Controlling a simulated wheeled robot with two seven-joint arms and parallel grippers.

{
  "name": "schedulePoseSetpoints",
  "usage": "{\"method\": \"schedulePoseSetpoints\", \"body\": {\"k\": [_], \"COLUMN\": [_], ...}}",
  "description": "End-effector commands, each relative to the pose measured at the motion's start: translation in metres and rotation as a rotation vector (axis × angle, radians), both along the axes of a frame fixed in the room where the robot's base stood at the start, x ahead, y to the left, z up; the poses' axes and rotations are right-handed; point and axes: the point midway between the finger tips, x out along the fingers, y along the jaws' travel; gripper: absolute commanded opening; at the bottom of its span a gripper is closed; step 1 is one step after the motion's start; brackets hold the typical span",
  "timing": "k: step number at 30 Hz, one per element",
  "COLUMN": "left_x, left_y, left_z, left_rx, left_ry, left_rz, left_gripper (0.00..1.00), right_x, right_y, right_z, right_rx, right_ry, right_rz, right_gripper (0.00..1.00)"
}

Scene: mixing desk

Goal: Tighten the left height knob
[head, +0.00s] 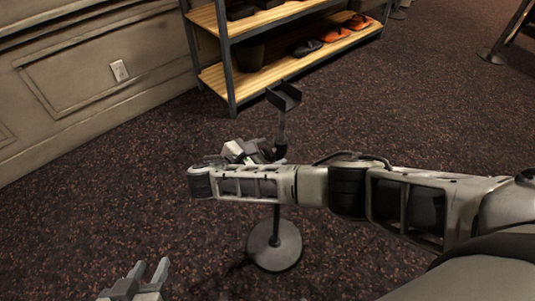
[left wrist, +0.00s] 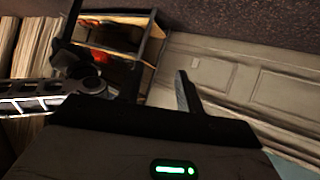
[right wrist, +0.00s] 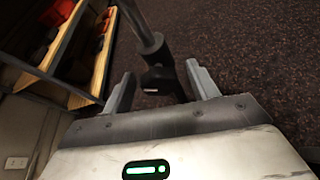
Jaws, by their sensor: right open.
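A stand with a round grey base (head: 275,246), a thin pole and a dark cradle top (head: 284,97) stands on the carpet. In the right wrist view its pole (right wrist: 138,22) enters a dark collar (right wrist: 158,62), with a dark knob-like part low on it. My right gripper (right wrist: 162,85) is open, with the collar between its fingertips. No clear contact shows. In the head view my right gripper (head: 245,151) is beside the pole, and my forearm hides the middle of the stand. My left gripper (head: 148,273) is open and empty, low and left of the base.
A shelf rack (head: 232,75) with wooden boards holding shoes stands behind the stand. A panelled wall (head: 80,80) with an outlet is at the left. The rack and wall also show in the left wrist view. Open carpet surrounds the stand's base.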

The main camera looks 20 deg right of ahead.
Motion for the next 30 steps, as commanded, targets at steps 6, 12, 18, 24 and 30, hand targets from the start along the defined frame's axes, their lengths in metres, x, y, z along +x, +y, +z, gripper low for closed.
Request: {"method": "schedulePoseSetpoints", "body": {"k": [6,12,18,24,30], "left_x": [-0.001,-0.001,0.000,0.003,0.003], "left_y": [0.000,0.000,0.001,0.002,0.004], "left_z": [-0.001,0.000,0.004,0.017,0.008], "left_rx": [-0.001,0.000,0.001,0.023,0.039], "left_ry": [0.002,0.000,-0.002,-0.008,0.003], "left_rz": [0.001,0.001,0.001,-0.001,-0.005], "left_gripper": [0.36,0.36,0.36,0.36,0.36], "right_x": [0.001,0.001,0.000,-0.001,0.000], "right_y": [-0.001,-0.001,-0.001,-0.001,-0.001], "right_z": [-0.001,-0.001,0.001,0.001,-0.001], "right_rx": [0.000,0.000,0.007,0.069,0.087], "right_ry": [0.000,0.000,-0.020,-0.184,-0.236], "right_rz": [0.001,0.000,0.000,0.000,0.000], "right_gripper": [0.59,0.23,0.14,0.14,0.14]}}
